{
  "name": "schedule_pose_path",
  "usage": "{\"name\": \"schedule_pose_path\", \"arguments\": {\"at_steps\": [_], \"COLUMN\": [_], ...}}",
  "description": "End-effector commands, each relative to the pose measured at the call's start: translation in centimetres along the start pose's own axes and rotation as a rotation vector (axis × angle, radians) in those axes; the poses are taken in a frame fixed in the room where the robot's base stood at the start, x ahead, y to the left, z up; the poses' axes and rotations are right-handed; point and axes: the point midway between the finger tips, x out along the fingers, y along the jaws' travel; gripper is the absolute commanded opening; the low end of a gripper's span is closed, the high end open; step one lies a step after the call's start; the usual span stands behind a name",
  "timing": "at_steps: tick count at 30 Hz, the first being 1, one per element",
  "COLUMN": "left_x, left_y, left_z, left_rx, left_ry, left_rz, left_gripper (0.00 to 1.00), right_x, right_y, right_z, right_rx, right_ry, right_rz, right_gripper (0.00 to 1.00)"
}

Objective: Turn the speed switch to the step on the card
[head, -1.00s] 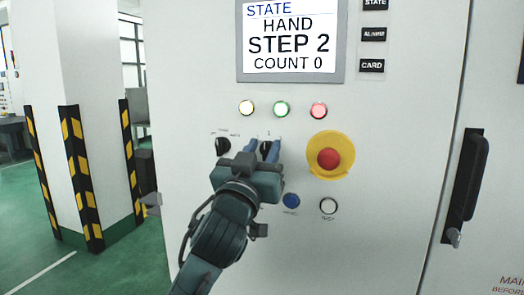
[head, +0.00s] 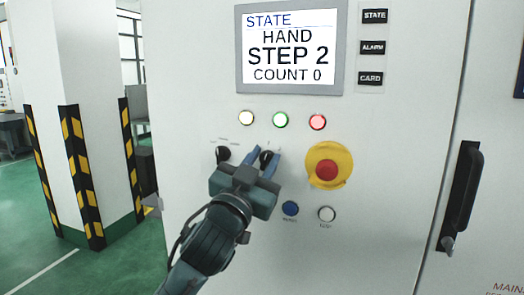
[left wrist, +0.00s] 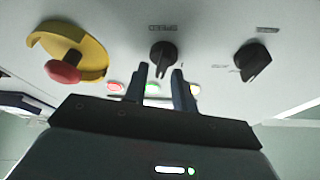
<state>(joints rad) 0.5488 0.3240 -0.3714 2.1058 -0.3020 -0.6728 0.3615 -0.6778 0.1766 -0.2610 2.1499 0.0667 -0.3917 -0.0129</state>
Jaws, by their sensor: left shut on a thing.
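The black speed switch (head: 266,158) is the right one of two knobs on the white cabinet front. In the left wrist view the knob (left wrist: 163,54) shows between the fingertips (left wrist: 160,82). The display (head: 290,50) reads STATE, HAND, STEP 2, COUNT 0. A plate marked CARD (head: 370,79) is beside the display; no readable card shows. My right gripper is not in view.
A second black knob (head: 223,153) is close left of the gripper. A red emergency button (head: 327,170) on a yellow collar is close right. Blue (head: 290,208) and white (head: 326,213) buttons lie below. Yellow, green and red lamps are above. A black door handle (head: 461,195) is at right.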

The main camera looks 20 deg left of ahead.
Motion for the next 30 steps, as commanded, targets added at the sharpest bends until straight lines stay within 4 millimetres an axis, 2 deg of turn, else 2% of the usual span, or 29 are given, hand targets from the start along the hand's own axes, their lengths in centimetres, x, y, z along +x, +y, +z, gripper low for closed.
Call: {"name": "schedule_pose_path", "arguments": {"at_steps": [1,7,15,30], "left_x": [0.2,0.2,0.1,0.0], "left_y": [-0.2,-0.1,0.1,0.3], "left_z": [-0.4,-0.4,-0.2,0.1], "left_rx": [0.042,0.2,0.369,0.484], "left_ry": [-0.005,-0.005,-0.004,-0.001], "left_rz": [0.017,0.084,0.154,0.202], "left_gripper": [0.04,0.04,0.04,0.04], "right_x": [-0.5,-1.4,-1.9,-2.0], "right_y": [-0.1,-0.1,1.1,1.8], "right_z": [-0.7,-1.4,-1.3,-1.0], "right_rx": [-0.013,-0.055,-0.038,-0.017], "right_ry": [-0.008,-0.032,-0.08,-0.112], "right_rz": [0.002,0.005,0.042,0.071], "right_gripper": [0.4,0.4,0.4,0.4]}}
